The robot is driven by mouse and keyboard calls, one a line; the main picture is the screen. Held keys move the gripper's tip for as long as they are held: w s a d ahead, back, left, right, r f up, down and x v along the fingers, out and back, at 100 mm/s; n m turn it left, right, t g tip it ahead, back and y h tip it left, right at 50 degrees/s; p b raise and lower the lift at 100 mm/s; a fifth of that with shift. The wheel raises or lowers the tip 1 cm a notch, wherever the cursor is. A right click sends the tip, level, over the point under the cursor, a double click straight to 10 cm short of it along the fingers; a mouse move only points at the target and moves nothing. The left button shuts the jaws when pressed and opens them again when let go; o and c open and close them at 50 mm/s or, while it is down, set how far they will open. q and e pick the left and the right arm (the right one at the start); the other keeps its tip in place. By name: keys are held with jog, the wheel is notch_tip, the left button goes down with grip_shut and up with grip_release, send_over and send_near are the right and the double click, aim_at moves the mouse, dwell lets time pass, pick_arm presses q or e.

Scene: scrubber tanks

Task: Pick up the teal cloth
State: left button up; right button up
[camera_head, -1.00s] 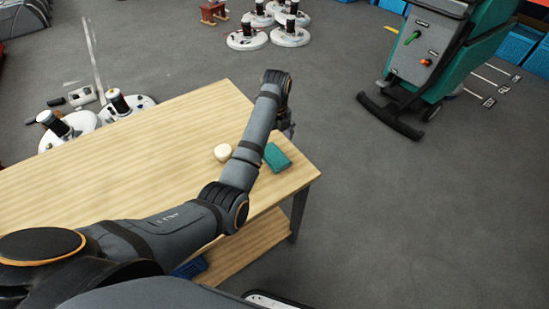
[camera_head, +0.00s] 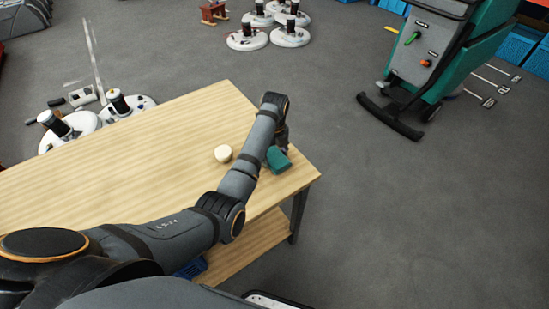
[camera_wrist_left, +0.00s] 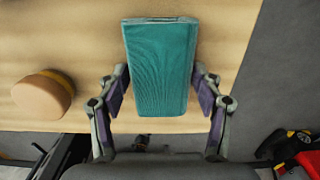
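The teal cloth (camera_head: 278,160) is a folded block at the right end of the wooden table (camera_head: 150,140). In the left wrist view the cloth (camera_wrist_left: 160,65) lies straight ahead, its near part between my fingers. My left gripper (camera_head: 281,140) is right at the cloth, pointing down, and partly hides behind my arm in the head view. In the left wrist view its fingers (camera_wrist_left: 162,88) are spread on either side of the cloth, with a small gap on each side. My right gripper is not in view.
A round cream object (camera_head: 223,153) stands on the table left of the cloth; it also shows in the left wrist view (camera_wrist_left: 43,96). The table's right edge is close to the cloth. A teal scrubber machine (camera_head: 440,60) stands on the floor beyond. The table's left part is clear.

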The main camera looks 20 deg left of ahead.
aim_at(275, 155)
pick_arm(q)
jog(key=c, duration=0.4)
jog(key=shift+r, duration=0.1)
jog(key=shift+r, duration=0.3)
notch_tip(275, 155, up, 2)
jog(key=shift+r, duration=0.25)
jog(key=s+r, duration=0.1)
jog(key=s+r+p, duration=0.1)
jog(key=r, duration=0.1)
jog(key=s+r, duration=0.1)
jog(key=shift+s+a+r, duration=0.15)
jog(key=shift+a, duration=0.2)
jog(key=s+a+r+p, duration=0.2)
jog(key=s+r+p, duration=0.3)
jog(key=s+p, duration=0.5)
jog(key=shift+s+a+r+p, duration=0.2)
jog(key=shift+s+p, duration=0.05)
jog(key=shift+p, duration=0.25)
